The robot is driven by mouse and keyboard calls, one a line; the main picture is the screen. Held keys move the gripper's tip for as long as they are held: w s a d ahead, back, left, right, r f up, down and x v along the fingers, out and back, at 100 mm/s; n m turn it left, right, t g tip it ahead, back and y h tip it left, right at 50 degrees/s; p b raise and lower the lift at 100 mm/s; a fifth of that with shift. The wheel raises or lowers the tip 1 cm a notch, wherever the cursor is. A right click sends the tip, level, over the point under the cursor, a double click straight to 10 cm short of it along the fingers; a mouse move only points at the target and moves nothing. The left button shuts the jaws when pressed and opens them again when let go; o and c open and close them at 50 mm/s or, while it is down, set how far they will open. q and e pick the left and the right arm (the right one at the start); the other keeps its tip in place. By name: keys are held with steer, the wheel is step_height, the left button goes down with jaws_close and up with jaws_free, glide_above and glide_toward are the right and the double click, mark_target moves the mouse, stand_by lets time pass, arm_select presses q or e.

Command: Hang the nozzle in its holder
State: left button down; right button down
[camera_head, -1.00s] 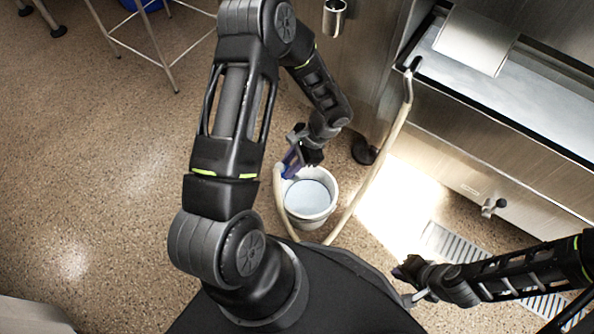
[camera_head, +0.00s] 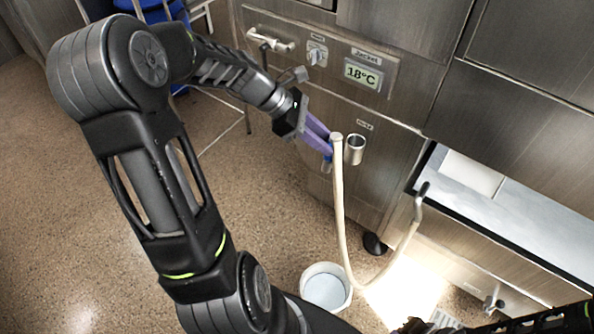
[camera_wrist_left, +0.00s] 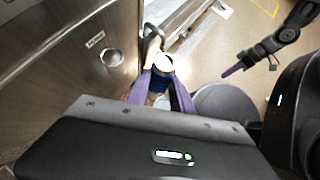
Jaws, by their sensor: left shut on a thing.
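In the left wrist view the nozzle (camera_wrist_left: 161,67) has a pale top and blue body between the two fingers (camera_wrist_left: 160,85). The cream hose (camera_head: 340,210) runs from the nozzle down and loops up to a pipe at the right. The holder (camera_head: 355,149), a short metal cup on the cabinet front, is just right of the nozzle and apart from it in the wrist view (camera_wrist_left: 111,57). My right gripper (camera_wrist_left: 233,71) is small in the wrist view; its opening is unclear.
A white bucket (camera_head: 326,288) stands on the floor below. The steel cabinet has a temperature display (camera_head: 362,76) and a handle (camera_head: 270,40) above the holder. A steel basin (camera_head: 510,215) is at the right.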

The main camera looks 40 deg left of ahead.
arm_select(q)
steer(key=w+n+t, duration=0.1)
steer(key=r+n+t, duration=0.1)
steer(key=w+n+t+y, duration=0.1)
steer(key=shift+w+d+r, duration=0.25)
steer(key=shift+w+r, duration=0.05)
steer(key=shift+r, duration=0.1)
arm_select(e)
steer(key=shift+a+f, duration=0.1)
steer(key=shift+a, duration=0.1)
arm_select(q)
steer(key=shift+w, duration=0.2)
